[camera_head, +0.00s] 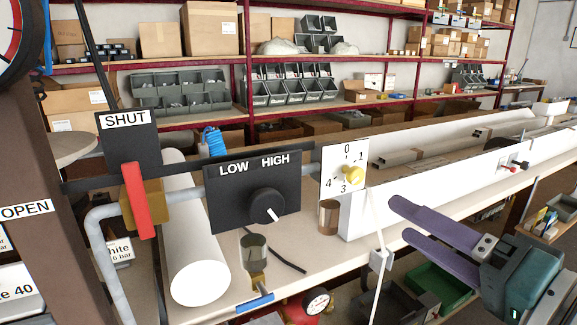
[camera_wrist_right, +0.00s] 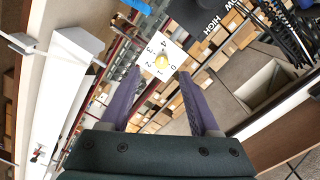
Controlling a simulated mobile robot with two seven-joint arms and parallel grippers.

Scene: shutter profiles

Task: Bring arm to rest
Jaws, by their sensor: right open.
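My right gripper (camera_head: 399,219) comes in from the right with purple fingers apart and nothing between them. It is to the right of the white numbered plate (camera_head: 332,158) with its yellow knob (camera_head: 350,175), clear of both. In the right wrist view, the gripper (camera_wrist_right: 158,74) is also open, and the yellow knob (camera_wrist_right: 161,62) appears beyond the fingertips. The black LOW/HIGH panel (camera_head: 225,205) has a black knob (camera_head: 267,204) whose white mark points to the lower right. The red lever (camera_head: 137,200) hangs roughly upright below the SHUT plate (camera_head: 127,140). My left gripper is not in view.
A long white bench (camera_head: 300,265) runs to the right, bearing a white cylinder (camera_head: 197,265) and white profiles (camera_head: 425,178). A round gauge (camera_head: 317,301) and green crate (camera_head: 440,287) are below. Shelves with grey bins (camera_head: 180,92) stand behind.

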